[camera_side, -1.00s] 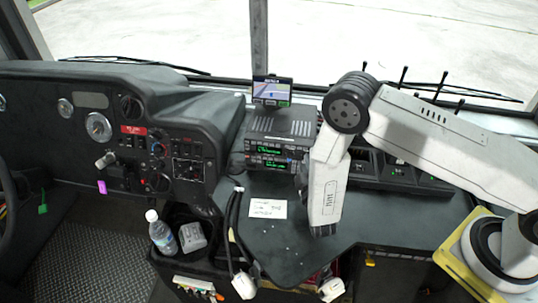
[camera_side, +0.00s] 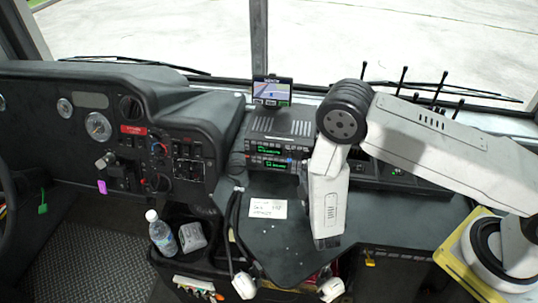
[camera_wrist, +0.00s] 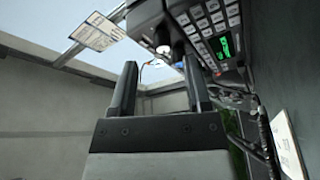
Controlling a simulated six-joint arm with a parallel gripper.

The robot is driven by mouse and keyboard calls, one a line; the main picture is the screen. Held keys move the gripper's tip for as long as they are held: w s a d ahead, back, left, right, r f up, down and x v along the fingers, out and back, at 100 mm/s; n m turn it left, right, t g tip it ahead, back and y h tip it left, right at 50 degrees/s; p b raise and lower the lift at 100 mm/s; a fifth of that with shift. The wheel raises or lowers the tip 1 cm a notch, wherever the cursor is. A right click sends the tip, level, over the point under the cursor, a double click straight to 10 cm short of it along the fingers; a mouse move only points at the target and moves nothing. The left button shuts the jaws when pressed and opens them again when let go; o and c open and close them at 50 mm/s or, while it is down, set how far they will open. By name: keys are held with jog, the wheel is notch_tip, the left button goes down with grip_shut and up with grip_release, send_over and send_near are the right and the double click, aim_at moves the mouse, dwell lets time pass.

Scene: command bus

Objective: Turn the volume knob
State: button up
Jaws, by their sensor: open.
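The radio unit (camera_side: 272,157) is a dark box with green displays on the dash shelf, just left of my forearm in the side view. In the wrist view its keypad face and green display (camera_wrist: 226,46) show at the upper right. A dark round part with a pale tip (camera_wrist: 163,49) lies beyond my fingers; I cannot tell whether it is the volume knob. My gripper (camera_wrist: 160,82) is open, with two dark fingers apart and nothing between them. In the side view my gripper (camera_side: 328,242) points down over the shelf, right of and nearer than the radio, apart from it.
A white note card (camera_side: 268,208) lies on the shelf in front of the radio. A small screen (camera_side: 271,90) stands above it. Black cables (camera_side: 233,232) hang left of the card. A bottle (camera_side: 161,233) stands in a bin at lower left. The shelf around the card is mostly clear.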

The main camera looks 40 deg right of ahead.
notch_tip(320, 180, up, 7)
jog(key=shift+f, duration=0.15)
dwell(0.4)
jog(key=shift+w+m+h, duration=0.15)
jog(key=shift+m+h, duration=0.15)
jog(key=m+g+h, duration=0.3)
jog(key=m+g, duration=0.7)
send_near(304, 161)
jog(key=shift+w+d+f, duration=0.3)
jog(key=shift+w+d, duration=0.05)
jog(key=shift+d, duration=0.2)
jog(key=shift+d, duration=0.1)
jog(key=shift+x, duration=3.8)
jog(key=shift+r, duration=0.1)
